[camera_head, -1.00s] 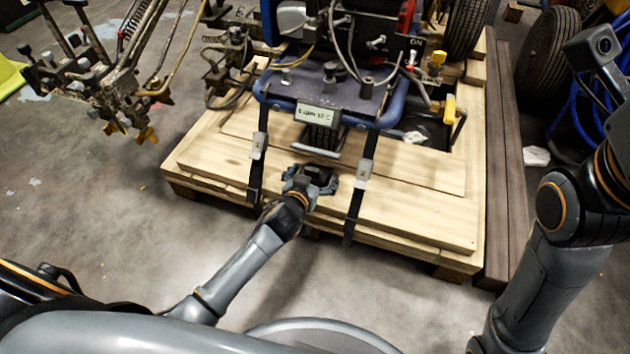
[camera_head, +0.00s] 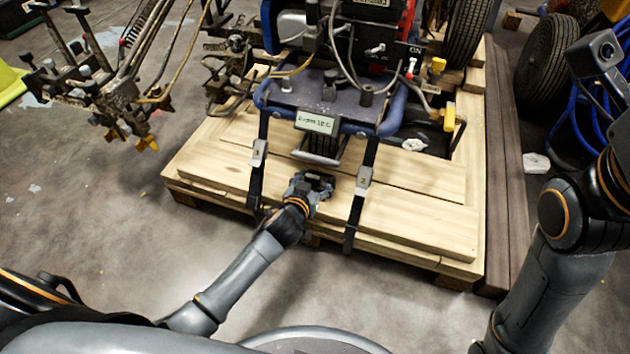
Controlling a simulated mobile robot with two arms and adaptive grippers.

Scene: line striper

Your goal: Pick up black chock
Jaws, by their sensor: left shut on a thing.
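My left gripper (camera_head: 318,184) is low at the front of the wooden pallet platform, between two black straps. It is shut on a small dark thing at its fingertips, which I take to be the black chock. The fingers hide most of it, so its shape and whether it touches the boards cannot be told.
The line striper (camera_head: 325,90) stands on the wooden pallet (camera_head: 415,215) just beyond my left gripper. A left strap (camera_head: 257,165) and a right strap (camera_head: 359,195) run down either side of it. Tyres (camera_head: 547,60) stand at the back right. The floor in front is clear.

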